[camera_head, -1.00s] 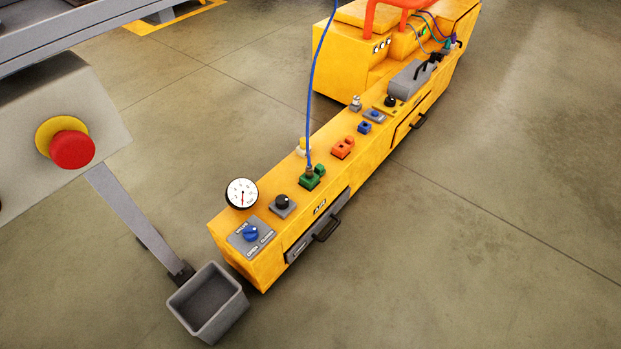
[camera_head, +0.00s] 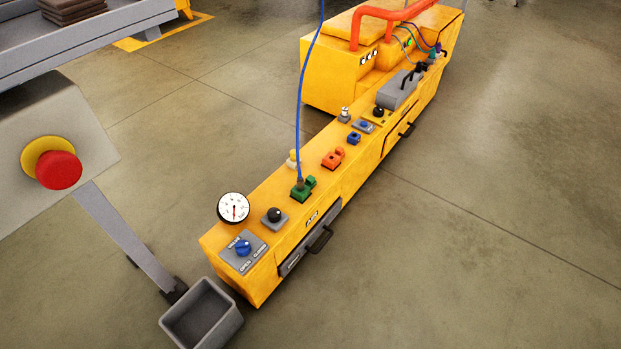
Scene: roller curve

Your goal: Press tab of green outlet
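The green outlet (camera_head: 301,190) is a small green block on top of the long yellow machine (camera_head: 240,278), toward its near end. A raised green tab (camera_head: 310,181) sits on its right side. A blue hose (camera_head: 300,105) hangs down from above and its brownish end fitting meets the outlet. Whether the fitting is locked in cannot be told. Neither of my grippers shows in the head view.
A gauge (camera_head: 233,208), a black knob (camera_head: 274,215) and a blue valve knob (camera_head: 242,247) lie nearer. An orange outlet (camera_head: 333,158) and a blue outlet (camera_head: 353,138) lie farther along. A grey bin (camera_head: 203,318) and red emergency button (camera_head: 59,170) stand left. The floor at right is clear.

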